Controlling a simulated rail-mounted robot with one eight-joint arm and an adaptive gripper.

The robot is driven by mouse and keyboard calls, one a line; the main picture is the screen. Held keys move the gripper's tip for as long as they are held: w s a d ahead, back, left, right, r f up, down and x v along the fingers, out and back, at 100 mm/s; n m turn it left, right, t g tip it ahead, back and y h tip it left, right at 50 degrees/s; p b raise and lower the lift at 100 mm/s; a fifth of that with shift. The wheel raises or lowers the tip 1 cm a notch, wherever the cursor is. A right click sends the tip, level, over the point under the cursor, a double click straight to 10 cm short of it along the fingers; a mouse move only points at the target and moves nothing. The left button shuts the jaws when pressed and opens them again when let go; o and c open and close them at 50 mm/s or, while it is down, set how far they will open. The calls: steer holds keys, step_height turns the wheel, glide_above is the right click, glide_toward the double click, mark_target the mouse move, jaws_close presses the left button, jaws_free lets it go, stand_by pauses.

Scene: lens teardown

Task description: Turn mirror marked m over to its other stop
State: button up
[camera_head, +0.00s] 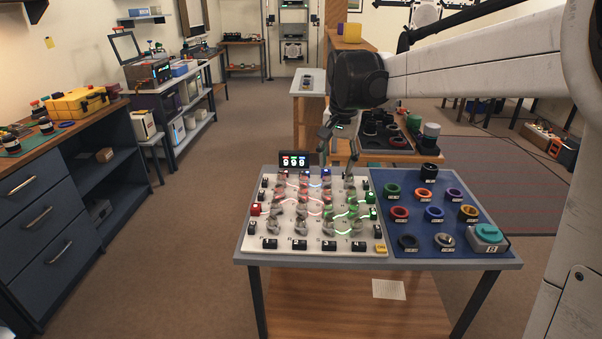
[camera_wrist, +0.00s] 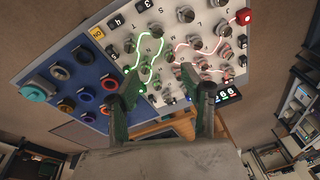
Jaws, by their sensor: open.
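A white board (camera_head: 268,236) carries rows of small round metallic mirrors (camera_head: 302,212) on posts, with glowing red and green beam lines between them. In the wrist view the same board (camera_wrist: 205,33) shows round mirrors with small letters beside them. I cannot make out which mirror is marked m. My gripper (camera_head: 325,160) hangs above the back right part of the board in the head view. In the wrist view its two fingers (camera_wrist: 166,92) are spread apart, with nothing between them. Its height over the mirrors is hard to judge.
Beside the board, a blue panel (camera_head: 393,246) holds several coloured rings and a teal-topped button box (camera_head: 488,236). A small three-digit display (camera_head: 294,160) stands at the board's back edge. Black numbered blocks line the rim. Behind is a bench (camera_head: 400,157) with dark parts.

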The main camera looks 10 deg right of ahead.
mark_target(328, 202)
steer(key=w+d+f+m+g, duration=0.25)
steer(key=w+f, duration=0.45)
steer(key=w, duration=0.5)
steer(key=f, duration=0.9)
steer(key=f+b, duration=0.1)
steer(key=f, duration=0.4)
steer(key=shift+s+a, duration=0.25)
steer(key=shift+a, duration=0.1)
jaws_close()
